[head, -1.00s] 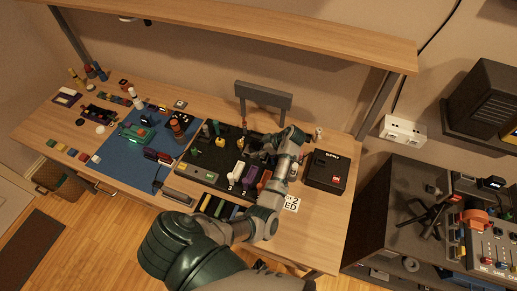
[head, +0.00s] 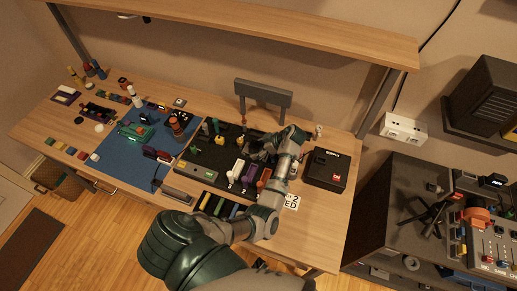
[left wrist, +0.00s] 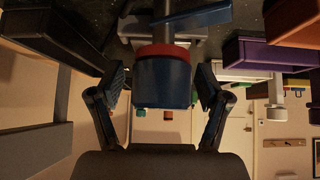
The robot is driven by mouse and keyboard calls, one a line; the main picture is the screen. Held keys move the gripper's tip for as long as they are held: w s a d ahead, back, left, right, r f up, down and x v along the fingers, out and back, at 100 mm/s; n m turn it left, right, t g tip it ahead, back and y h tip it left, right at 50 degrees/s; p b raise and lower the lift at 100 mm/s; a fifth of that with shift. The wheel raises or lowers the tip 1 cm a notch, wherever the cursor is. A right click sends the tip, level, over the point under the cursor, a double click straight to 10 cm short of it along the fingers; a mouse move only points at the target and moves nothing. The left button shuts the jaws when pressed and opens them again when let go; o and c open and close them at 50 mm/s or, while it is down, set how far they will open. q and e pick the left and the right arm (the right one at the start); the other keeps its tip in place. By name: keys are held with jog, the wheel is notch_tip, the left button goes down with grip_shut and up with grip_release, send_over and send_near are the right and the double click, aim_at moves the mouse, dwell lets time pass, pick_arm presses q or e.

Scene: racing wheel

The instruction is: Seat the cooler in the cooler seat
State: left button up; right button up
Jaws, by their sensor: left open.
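My left gripper (head: 258,150) is over the right part of the dark tray (head: 228,133) in the head view. In the left wrist view its two fingers (left wrist: 160,108) stand apart on either side of a blue cylinder (left wrist: 162,82) with a red band and a grey shaft. Gaps show on both sides of the cylinder. I cannot tell whether this is the cooler. A green board (head: 138,131) lies on the blue mat (head: 118,160); I cannot make out a cooler seat. My right gripper is not in view.
A white block (head: 237,170) and a purple block (head: 249,174) stand in the tray near my arm. A black case (head: 326,169) lies to the right, and a grey upright panel (head: 263,93) stands behind.

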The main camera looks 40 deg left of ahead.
pick_arm(q)
jog(key=v, duration=1.1)
jog(key=shift+d+r, duration=0.15)
jog(key=shift+d, duration=0.1)
jog(key=shift+w, duration=0.15)
